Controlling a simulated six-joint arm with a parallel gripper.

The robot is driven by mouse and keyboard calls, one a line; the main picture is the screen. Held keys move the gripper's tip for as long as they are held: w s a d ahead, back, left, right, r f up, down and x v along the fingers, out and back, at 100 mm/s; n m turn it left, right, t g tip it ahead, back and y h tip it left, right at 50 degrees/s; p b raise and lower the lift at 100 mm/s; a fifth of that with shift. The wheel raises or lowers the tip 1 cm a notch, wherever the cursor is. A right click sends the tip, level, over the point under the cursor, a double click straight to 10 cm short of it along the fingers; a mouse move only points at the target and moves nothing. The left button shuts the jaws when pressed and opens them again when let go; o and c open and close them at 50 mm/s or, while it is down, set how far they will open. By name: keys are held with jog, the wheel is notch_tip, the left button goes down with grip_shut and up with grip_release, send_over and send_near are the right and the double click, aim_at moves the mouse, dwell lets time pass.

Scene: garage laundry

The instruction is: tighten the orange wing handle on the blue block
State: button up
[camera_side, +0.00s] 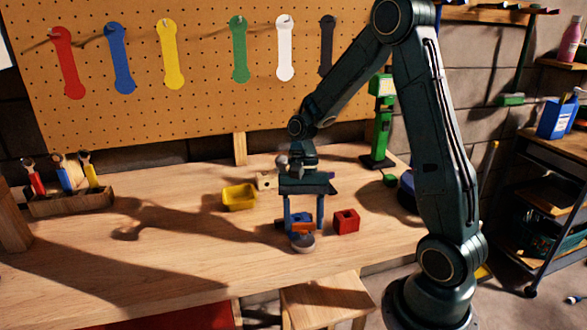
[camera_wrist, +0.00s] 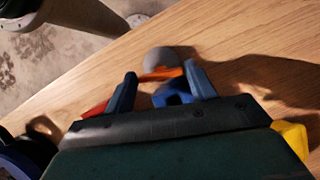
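The blue block (camera_wrist: 174,96) sits on the bench below my gripper, and it also shows in the side view (camera_side: 297,217), partly hidden. The orange wing handle (camera_wrist: 163,74) lies across its front, beside a grey rounded part (camera_wrist: 160,58). The handle also shows low between the fingers in the side view (camera_side: 303,228). My gripper (camera_side: 304,225) points down with its two blue fingers spread apart, one on each side of the block and handle. In the wrist view, the fingertips (camera_wrist: 159,71) are close to the handle's ends; I cannot tell whether they touch.
A red block (camera_side: 346,221) stands close on the right. A yellow bin (camera_side: 239,198) is to the left. A tool holder (camera_side: 70,203) stands far left and a green stand (camera_side: 382,130) behind. The bench's left middle is clear.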

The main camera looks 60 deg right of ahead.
jog(key=c, duration=0.5)
jog(key=shift+m, duration=0.8)
jog(key=o, duration=1)
jog(key=shift+t, duration=0.3)
jog(key=shift+r, duration=0.1)
jog(key=shift+v, duration=6.8)
jog(key=shift+d, duration=0.2)
